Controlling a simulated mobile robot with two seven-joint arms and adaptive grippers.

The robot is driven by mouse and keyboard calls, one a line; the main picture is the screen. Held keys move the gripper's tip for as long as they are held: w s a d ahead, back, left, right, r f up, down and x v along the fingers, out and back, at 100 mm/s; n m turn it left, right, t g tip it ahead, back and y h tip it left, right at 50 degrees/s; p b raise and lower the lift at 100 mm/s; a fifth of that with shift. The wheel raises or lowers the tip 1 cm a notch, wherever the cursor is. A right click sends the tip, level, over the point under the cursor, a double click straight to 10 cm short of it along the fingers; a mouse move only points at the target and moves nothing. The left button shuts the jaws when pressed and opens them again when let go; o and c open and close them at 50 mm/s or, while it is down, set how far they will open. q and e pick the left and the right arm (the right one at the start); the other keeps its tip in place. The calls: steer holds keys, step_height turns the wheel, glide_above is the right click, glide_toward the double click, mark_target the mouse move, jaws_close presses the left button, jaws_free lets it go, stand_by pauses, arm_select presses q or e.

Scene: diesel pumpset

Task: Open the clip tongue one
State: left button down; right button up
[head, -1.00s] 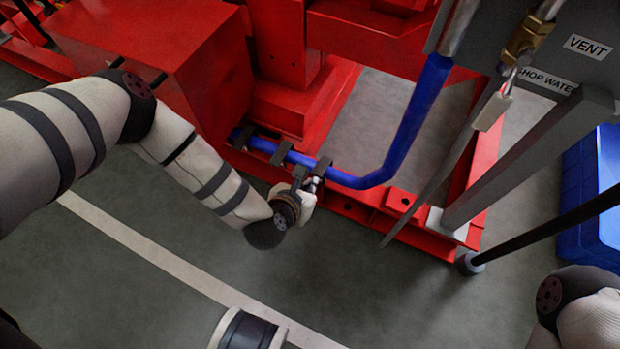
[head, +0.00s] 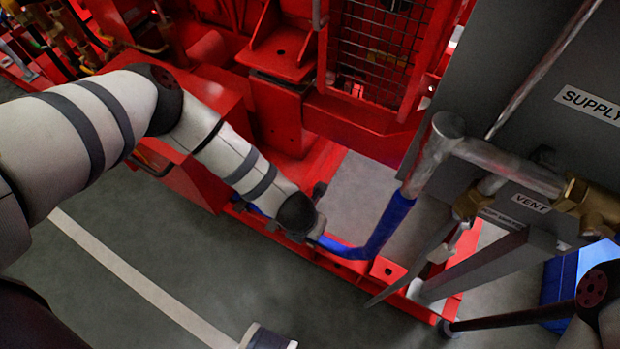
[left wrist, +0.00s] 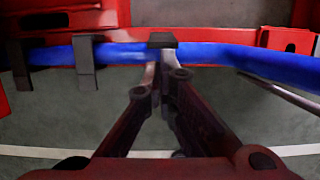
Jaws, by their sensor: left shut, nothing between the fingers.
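The blue hose (head: 375,243) runs low along the red skid, then bends up to a grey pipe. It crosses the left wrist view (left wrist: 230,54) from side to side. Dark clips hold it there: one at the far left (left wrist: 19,66), one left of centre (left wrist: 86,62), and one at centre whose dark flat tongue (left wrist: 162,40) lies across the hose top. I cannot tell which is clip one. My left gripper (left wrist: 161,62) is shut and empty, its tips at the centre clip, just below its tongue; contact is unclear. In the head view my wrist mostly hides it.
The red skid (head: 388,271) lies behind and under the hose. A grey panel with labels (head: 590,103) and a grey slanted post (head: 470,264) stand at right. A blue box (head: 560,280) is at the right edge. Grey floor (head: 200,260) in front is open.

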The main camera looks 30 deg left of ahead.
arm_select(q)
steer(key=shift+r, duration=0.2)
arm_select(e)
steer(key=shift+r, duration=0.1)
arm_select(q)
steer(key=shift+r+p, duration=0.7)
arm_select(e)
steer(key=shift+w+r, duration=0.15)
steer(key=shift+r, duration=0.4)
arm_select(q)
steer(key=shift+f, duration=0.1)
